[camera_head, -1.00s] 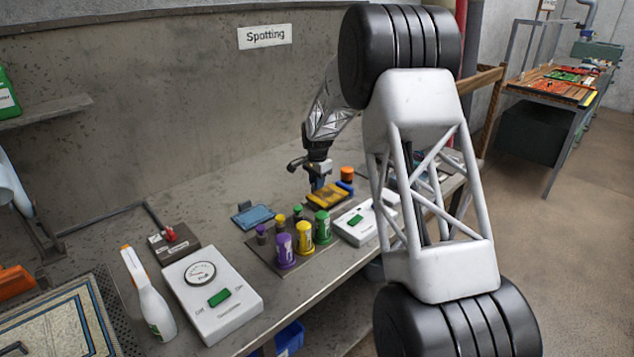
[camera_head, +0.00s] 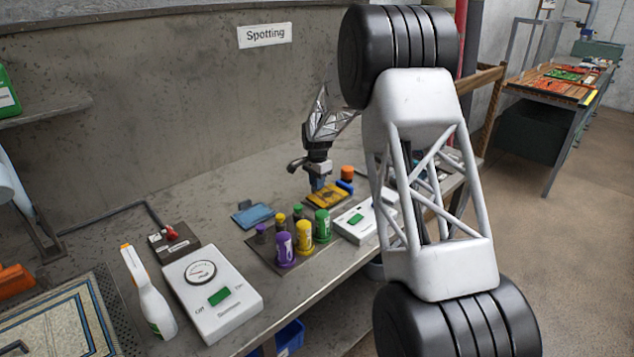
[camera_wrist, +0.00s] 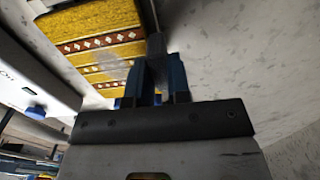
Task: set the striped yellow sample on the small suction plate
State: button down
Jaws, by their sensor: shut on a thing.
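The striped yellow sample (camera_head: 329,197) is at the back of the bench, past the bottles; its patterned bands show in the wrist view (camera_wrist: 105,45). My gripper (camera_head: 318,186) is at its back edge, pointing down. In the wrist view my blue fingers (camera_wrist: 160,78) are shut on a grey tab (camera_wrist: 156,46) at the sample's edge. I cannot tell whether the sample touches the surface beneath it. I cannot pick out the small suction plate with certainty.
Purple (camera_head: 285,250), yellow (camera_head: 304,238) and green (camera_head: 322,226) bottles stand in front of the sample. A white switch box (camera_head: 352,226) is close on the right. A blue sample (camera_head: 253,216) lies left. An orange-capped jar (camera_head: 347,173) stands behind.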

jog(key=shift+f, duration=0.25)
jog(key=c, duration=1)
grip_release()
jog(key=shift+r, duration=0.1)
jog(key=shift+r, duration=3.8)
